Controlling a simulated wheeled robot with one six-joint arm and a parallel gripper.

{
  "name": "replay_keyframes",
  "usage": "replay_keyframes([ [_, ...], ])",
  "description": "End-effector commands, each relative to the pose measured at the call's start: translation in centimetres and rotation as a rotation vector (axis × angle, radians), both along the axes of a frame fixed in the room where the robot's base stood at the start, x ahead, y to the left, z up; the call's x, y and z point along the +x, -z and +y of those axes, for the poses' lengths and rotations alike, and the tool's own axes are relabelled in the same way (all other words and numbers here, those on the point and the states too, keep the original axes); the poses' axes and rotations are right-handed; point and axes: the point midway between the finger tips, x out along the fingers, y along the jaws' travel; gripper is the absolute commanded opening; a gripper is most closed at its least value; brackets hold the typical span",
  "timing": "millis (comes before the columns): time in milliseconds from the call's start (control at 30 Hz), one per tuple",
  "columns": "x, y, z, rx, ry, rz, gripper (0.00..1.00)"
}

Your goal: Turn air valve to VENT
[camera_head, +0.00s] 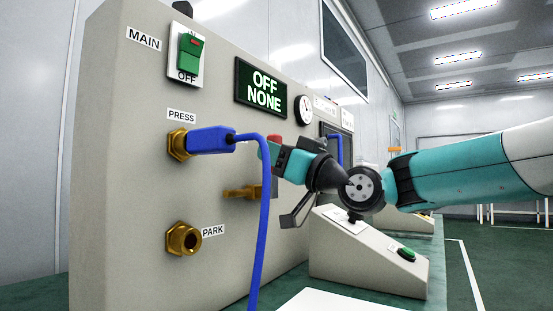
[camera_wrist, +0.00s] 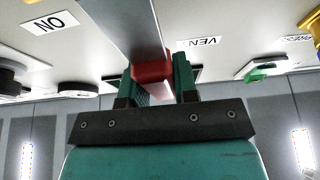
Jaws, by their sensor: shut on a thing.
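The air valve's handle shows in the wrist view as a grey lever with a red grip (camera_wrist: 152,71). The red grip lies between the teal fingers of my gripper (camera_wrist: 161,82), which is shut on it. A label reading VEN, its end cut off, (camera_wrist: 199,42) is beside the fingers. In the camera_head view my gripper (camera_head: 277,160) is at the panel (camera_head: 130,200), and a red end of the handle (camera_head: 274,140) shows above it. A brass fitting (camera_head: 240,192) is below left of the gripper. The valve's exact angle is hard to tell.
A blue plug (camera_head: 209,140) sits in the PRESS port, and its blue hose (camera_head: 265,215) hangs left of my gripper. The PARK port (camera_head: 183,239) is empty. The display (camera_head: 261,88) reads OFF NONE. A sloped box with a green button (camera_head: 403,254) stands below my arm.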

Motion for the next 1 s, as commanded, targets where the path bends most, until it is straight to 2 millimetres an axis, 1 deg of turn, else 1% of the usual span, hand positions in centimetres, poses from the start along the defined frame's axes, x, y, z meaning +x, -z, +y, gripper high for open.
replay_keyframes([
  [233, -0.1, 0.2, 0.2, -0.005, -0.005, 0.001, 0.00],
  [267, -0.1, 0.2, 0.2, -0.005, -0.005, 0.001, 0.30],
  [300, -0.2, 0.2, 0.2, -0.006, -0.005, 0.001, 0.39],
  [367, -0.1, 0.2, 0.2, -0.005, -0.005, 0.001, 0.53],
  [633, -0.1, 0.1, 0.0, -0.003, -0.001, 0.000, 0.53],
  [733, -0.3, 0.3, -0.4, -0.003, 0.000, -0.001, 0.53],
  [867, -1.1, 1.0, -1.9, -0.003, 0.003, 0.001, 0.53],
  [1000, -2.8, 2.4, -4.4, -0.003, 0.005, 0.002, 0.53],
])
